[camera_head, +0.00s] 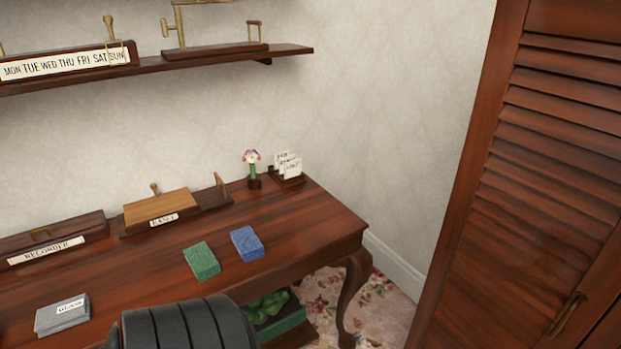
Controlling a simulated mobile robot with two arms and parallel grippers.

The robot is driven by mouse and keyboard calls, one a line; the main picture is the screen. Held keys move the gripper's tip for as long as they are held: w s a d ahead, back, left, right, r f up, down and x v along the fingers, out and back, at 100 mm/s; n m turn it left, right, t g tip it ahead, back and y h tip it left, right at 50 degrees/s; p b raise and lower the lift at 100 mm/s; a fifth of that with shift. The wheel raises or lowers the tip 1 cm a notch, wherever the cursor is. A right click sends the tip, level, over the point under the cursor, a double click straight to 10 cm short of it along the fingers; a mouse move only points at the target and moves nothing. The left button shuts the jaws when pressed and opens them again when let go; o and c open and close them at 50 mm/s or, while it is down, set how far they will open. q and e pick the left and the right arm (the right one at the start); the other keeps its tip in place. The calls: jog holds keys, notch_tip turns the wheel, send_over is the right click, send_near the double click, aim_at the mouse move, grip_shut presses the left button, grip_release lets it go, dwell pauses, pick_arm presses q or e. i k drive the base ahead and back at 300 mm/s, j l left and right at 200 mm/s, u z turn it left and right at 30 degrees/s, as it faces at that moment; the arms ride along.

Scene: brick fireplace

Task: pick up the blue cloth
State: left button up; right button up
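The blue cloth (247,243) is a small folded rectangular block lying flat on the dark wooden desk (310,225). It is near the desk's front edge, towards the right end. A similar green cloth (202,261) lies just to its left, with a narrow gap between them. Nothing covers the blue cloth. Neither of my grippers shows in the head view.
A black ribbed shape, perhaps a chair back (185,325), stands before the desk. A small flower vase (253,170) and card holder (287,168) are behind the cloths. A grey labelled box (62,315) lies left. A louvred wooden door (545,180) stands right.

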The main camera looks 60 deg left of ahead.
aim_at(247, 245)
jog(key=u, duration=2.3)
